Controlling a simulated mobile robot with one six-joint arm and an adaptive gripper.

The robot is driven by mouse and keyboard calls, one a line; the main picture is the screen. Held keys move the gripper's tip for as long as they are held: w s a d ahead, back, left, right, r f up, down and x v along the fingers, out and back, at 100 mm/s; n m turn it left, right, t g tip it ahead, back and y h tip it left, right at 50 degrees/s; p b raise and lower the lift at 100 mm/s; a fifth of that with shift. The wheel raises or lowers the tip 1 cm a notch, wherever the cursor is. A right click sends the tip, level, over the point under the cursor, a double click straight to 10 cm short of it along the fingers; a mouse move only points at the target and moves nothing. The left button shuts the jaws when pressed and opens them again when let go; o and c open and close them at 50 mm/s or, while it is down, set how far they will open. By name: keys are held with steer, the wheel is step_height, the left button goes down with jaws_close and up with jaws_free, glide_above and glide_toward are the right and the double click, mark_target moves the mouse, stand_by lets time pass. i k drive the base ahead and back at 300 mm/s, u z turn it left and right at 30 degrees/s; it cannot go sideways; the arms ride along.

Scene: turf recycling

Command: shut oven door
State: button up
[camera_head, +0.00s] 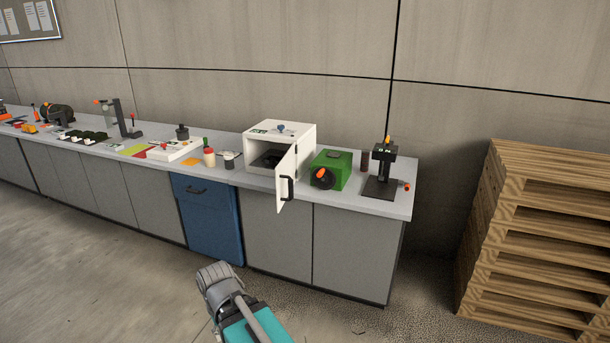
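The oven is a white box (290,134) on the grey counter, right of the blue cabinet. Its white door (286,187) stands open, swung out toward the front at the right side, with a black handle (291,189) on it. The dark inside of the oven shows. My arm reaches in from the bottom edge, below and in front of the counter, well apart from the door. The fingertips of my gripper cannot be made out, so its opening is unclear.
A green machine (331,170) stands close right of the door, with a black stand (383,171) beyond it. Bottles and small tools line the counter (230,178) to the left. A pallet stack (535,240) stands at right. The floor (90,270) at left is clear.

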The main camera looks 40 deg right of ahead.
mark_target(286, 172)
steer(key=z, duration=0.95)
steer(key=i, duration=1)
steer(key=u, duration=0.25)
steer(key=k, duration=0.9)
